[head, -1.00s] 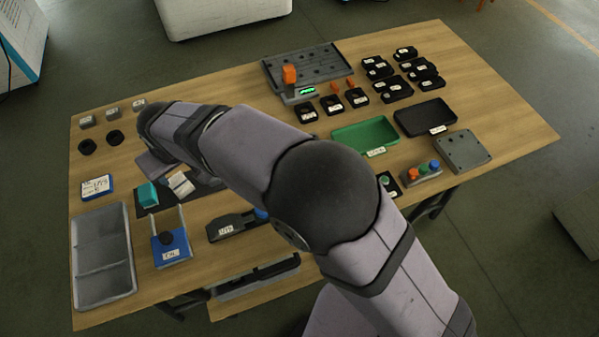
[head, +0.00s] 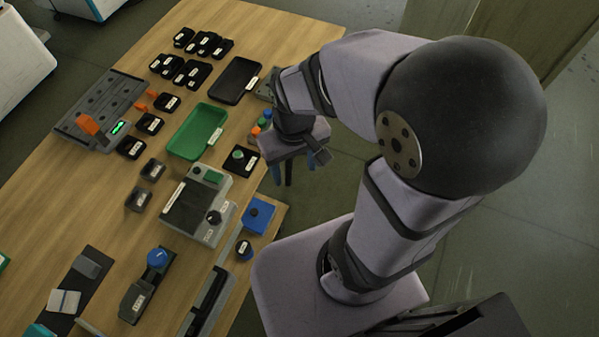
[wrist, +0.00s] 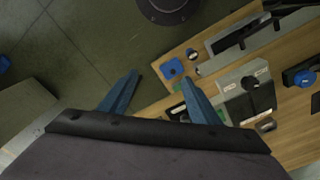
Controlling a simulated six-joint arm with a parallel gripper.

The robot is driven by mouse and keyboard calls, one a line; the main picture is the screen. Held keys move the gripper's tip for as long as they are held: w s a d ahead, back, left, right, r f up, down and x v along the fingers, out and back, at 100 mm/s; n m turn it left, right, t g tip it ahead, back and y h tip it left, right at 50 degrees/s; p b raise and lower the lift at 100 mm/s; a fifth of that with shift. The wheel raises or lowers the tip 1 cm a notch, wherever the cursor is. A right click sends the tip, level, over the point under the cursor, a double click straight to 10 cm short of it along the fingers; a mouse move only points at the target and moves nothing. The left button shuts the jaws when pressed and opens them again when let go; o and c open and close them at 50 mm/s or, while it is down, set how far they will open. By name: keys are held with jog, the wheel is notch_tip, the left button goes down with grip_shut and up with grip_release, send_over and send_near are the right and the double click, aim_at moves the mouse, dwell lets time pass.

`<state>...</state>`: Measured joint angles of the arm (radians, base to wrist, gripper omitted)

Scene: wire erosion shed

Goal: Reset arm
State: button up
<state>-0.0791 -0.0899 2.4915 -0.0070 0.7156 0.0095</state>
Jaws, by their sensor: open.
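My gripper (head: 290,172) is at the end of my folded arm, past the table's right edge in the head view, beside the button box and the green tray. Its fingers point down and are apart, with nothing between them. In the wrist view my gripper (wrist: 160,92) shows two blue fingers spread wide. Floor and the table's edge lie beyond them.
The wooden table (head: 60,200) holds a green tray (head: 197,131), a black tray (head: 236,80), a grey device (head: 196,205), a blue block (head: 257,215), a grey hole plate (head: 100,108) and several black labelled pieces. Open floor (wrist: 60,60) lies beyond the edge.

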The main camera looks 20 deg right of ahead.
jog(key=shift+s+d+f+m, duration=0.15)
jog(key=shift+s+d+m, duration=0.05)
jog(key=shift+s+d, duration=0.35)
jog(key=shift+s+d+f+m, duration=0.2)
jog(key=shift+s+d, duration=0.2)
jog(key=shift+s, duration=0.25)
notch_tip(320, 180, up, 4)
jog(key=p, duration=0.4)
notch_tip(320, 180, down, 20)
jog(key=b, duration=1.9)
jog(key=shift+r+b, duration=0.25)
jog(key=shift+b, duration=0.1)
jog(key=shift+f, duration=0.15)
notch_tip(320, 180, down, 25)
jog(key=b, duration=2.5)
jog(key=shift+c, duration=0.5)
